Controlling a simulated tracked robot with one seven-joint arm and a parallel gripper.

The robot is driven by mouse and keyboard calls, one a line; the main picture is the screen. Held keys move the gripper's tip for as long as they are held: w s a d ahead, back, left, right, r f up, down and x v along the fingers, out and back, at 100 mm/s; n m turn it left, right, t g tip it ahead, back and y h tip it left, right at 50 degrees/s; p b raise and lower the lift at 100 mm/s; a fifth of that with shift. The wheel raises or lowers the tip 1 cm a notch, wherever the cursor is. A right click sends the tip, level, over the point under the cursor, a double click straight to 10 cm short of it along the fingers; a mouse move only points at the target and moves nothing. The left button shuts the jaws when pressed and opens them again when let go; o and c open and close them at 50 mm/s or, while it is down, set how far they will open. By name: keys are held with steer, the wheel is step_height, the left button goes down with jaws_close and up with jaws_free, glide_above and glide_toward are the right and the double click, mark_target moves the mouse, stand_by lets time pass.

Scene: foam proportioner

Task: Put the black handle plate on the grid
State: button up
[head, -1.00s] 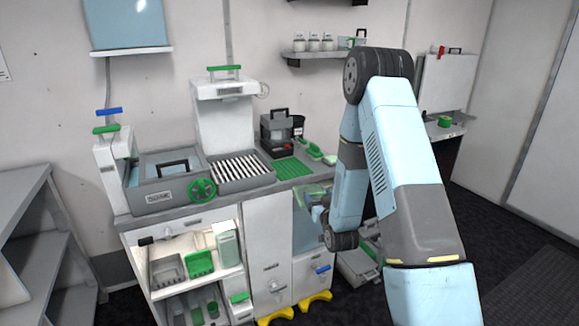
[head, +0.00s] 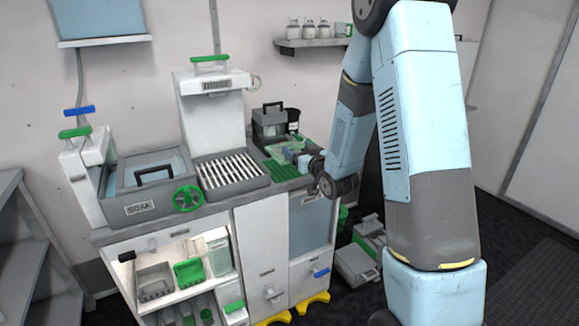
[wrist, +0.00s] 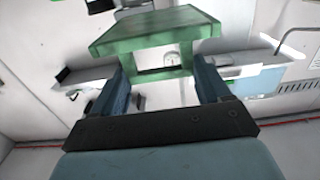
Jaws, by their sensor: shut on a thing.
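My gripper (head: 308,161) is shut on a green piece with a flat plate and a frame-like handle; in the wrist view, the green plate (wrist: 150,32) spans between the blue fingers of my gripper (wrist: 163,75). In the head view the held green plate (head: 290,151) is near the green grid mat (head: 284,172) at the counter's right end; contact cannot be told. A black handle (head: 155,171) sits on the lid of the grey SOAK bin at the left. Another black handle (head: 272,105) tops the grey box behind the mat. No black handle shows on the held piece.
A grey rack with white bars (head: 232,172) lies between the SOAK bin and the mat. A green wheel (head: 187,198) is on the bin's front. A white stand (head: 212,115) rises behind the rack. Grey cases (head: 362,255) lie on the floor at the right.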

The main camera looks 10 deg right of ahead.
steer(key=w+f, duration=0.1)
steer(key=w, duration=0.1)
steer(key=w+f, duration=0.1)
steer(key=w, duration=0.1)
steer(key=w+f, duration=0.1)
steer(key=w, duration=0.2)
steer(key=shift+d, duration=0.15)
steer(key=w+f, duration=0.1)
steer(key=f, duration=0.1)
steer(key=w+f, duration=0.2)
steer(key=shift+w+f, duration=0.1)
steer(key=shift+f, duration=0.05)
steer(key=shift+w+f, duration=0.6)
steer(key=shift+f, duration=1.65)
steer(key=o, duration=1.4)
steer(key=shift+f, duration=0.1)
steer(key=shift+c, duration=0.2)
